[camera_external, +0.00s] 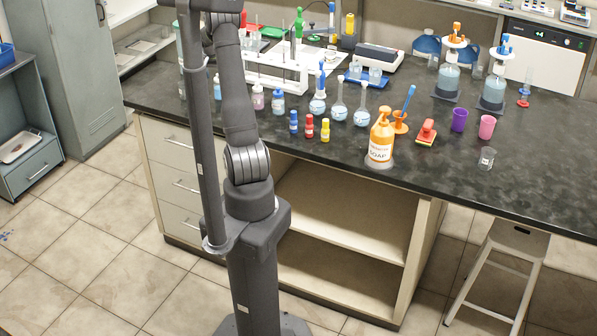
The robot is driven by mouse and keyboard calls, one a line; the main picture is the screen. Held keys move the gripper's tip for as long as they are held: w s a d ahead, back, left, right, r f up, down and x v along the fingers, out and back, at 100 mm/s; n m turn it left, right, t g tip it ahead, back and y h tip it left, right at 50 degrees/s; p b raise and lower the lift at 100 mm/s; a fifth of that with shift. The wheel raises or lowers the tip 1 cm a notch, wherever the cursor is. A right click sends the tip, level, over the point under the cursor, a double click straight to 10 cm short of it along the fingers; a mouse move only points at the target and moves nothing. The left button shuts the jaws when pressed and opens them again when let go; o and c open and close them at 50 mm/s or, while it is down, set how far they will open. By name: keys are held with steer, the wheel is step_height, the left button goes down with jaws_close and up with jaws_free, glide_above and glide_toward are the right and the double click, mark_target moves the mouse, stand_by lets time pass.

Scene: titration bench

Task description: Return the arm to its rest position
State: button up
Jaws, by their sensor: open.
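My arm (240,110) rises from its base in front of the bench and runs up to the top edge of the external view. Its upper joint is cut off there. My gripper is not visible, so its jaws and anything between them cannot be seen. The dark lab bench (460,185) lies behind the arm, and part of its left end is hidden by it.
An orange soap bottle (381,141), flasks (340,110), a red stamp-like item (426,132), a purple cup (459,120), a pink cup (487,126) and a small clear beaker (486,159) stand on the bench. A stool (500,262) is at right.

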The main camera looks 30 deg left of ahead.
steer(key=x, duration=0.5)
steer(key=shift+f, duration=0.15)
step_height(320, 180, up, 11)
steer(key=shift+r, duration=0.1)
steer(key=w+d+r+m+h, duration=0.15)
steer(key=w+d, duration=0.25)
steer(key=d, duration=0.5)
steer(key=w+d+r+m, duration=0.15)
steer(key=w+d, duration=0.35)
steer(key=d, duration=0.5)
steer(key=w+d+m, duration=0.2)
steer(key=w+d, duration=0.2)
steer(key=d, duration=0.5)
steer(key=s+d+r+m+h, duration=0.1)
steer(key=s+d+r+m, duration=0.1)
steer(key=d, duration=1.7)
steer(key=s+d+r+m+h, duration=0.1)
steer(key=d+m, duration=0.3)
steer(key=d, duration=1.6)
steer(key=shift+s+r+m+h, duration=0.4)
steer(key=shift+s+r, duration=0.1)
steer(key=shift+r, duration=0.15)
